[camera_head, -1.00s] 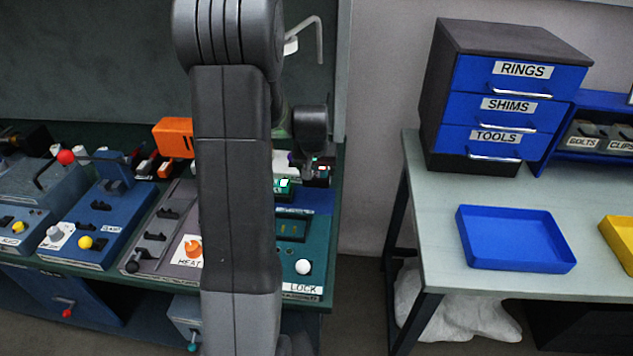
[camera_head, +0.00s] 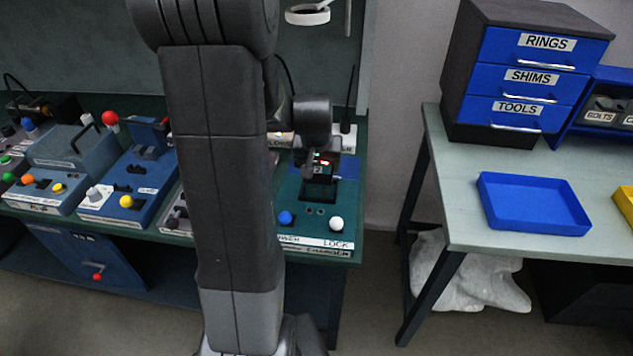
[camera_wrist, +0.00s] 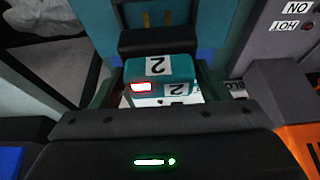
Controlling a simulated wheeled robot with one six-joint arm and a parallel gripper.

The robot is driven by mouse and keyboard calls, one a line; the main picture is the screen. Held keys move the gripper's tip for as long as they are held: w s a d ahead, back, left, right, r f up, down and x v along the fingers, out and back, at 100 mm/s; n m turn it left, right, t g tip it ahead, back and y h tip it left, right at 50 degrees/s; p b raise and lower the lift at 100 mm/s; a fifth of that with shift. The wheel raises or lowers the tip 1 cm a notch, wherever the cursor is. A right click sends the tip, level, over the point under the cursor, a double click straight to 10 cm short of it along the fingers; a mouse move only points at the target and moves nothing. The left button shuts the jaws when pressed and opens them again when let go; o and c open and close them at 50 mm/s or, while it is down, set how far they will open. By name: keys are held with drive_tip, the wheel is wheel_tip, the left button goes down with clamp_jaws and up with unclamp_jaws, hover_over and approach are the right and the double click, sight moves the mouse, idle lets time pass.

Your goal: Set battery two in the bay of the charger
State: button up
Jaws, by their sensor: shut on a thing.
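Battery two (camera_wrist: 178,66) is a teal block with white "2" labels and a lit red mark, seen in the wrist view. My gripper (camera_wrist: 160,88) is shut on it, with a dark finger on each side. In the head view my gripper (camera_head: 320,160) is partly hidden by its own wrist, and a small red light shows there. The charger (camera_head: 296,232) is a teal unit on the bench, with a dark recessed bay (camera_head: 318,193), a blue knob and a white knob by a LOCK label. My gripper is just above the bay's far end; the gap to it cannot be told.
Blue control units (camera_head: 128,190) with levers and knobs stand left along the bench. My arm hides part of the bench. At right a separate table holds a blue drawer cabinet (camera_head: 525,75) and a blue tray (camera_head: 535,204). An orange thing (camera_wrist: 300,125) shows at right in the wrist view.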

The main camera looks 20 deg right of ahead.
sight(318, 172)
drive_tip(key=shift+f, duration=2.45)
drive_tip(key=shift+f, duration=0.1)
drive_tip(key=shift+f, duration=0.15)
drive_tip(key=o, duration=1.2)
drive_tip(key=shift+o, duration=0.2)
drive_tip(key=shift+r, duration=0.45)
drive_tip(key=v, duration=1.1)
drive_tip(key=shift+s+a+r, duration=0.15)
drive_tip(key=shift+s+r, duration=0.05)
